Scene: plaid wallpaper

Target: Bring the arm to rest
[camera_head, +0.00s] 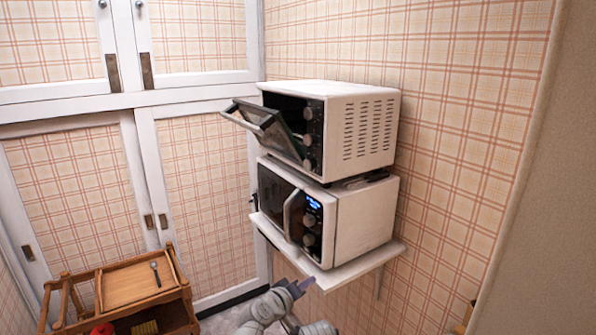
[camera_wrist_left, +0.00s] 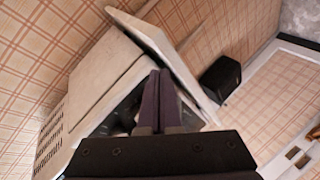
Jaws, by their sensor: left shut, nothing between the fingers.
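My left gripper (camera_head: 301,286) shows at the bottom middle of the head view, just below the front edge of the wall shelf. In the left wrist view its two dark fingers (camera_wrist_left: 155,98) lie together, shut with nothing between them. The fingers point towards a white appliance and the pale shelf board (camera_wrist_left: 160,45). I cannot tell the exact gap between the fingertips and the shelf. My right gripper is not in view.
A white microwave (camera_head: 364,221) sits on the shelf (camera_head: 352,265). A toaster oven (camera_head: 369,128) with its door (camera_head: 263,126) hanging open stands on top. A wooden cart (camera_head: 127,285) holds a spoon (camera_head: 155,272) at lower left. Closed white-framed cabinets (camera_head: 205,220) stand behind.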

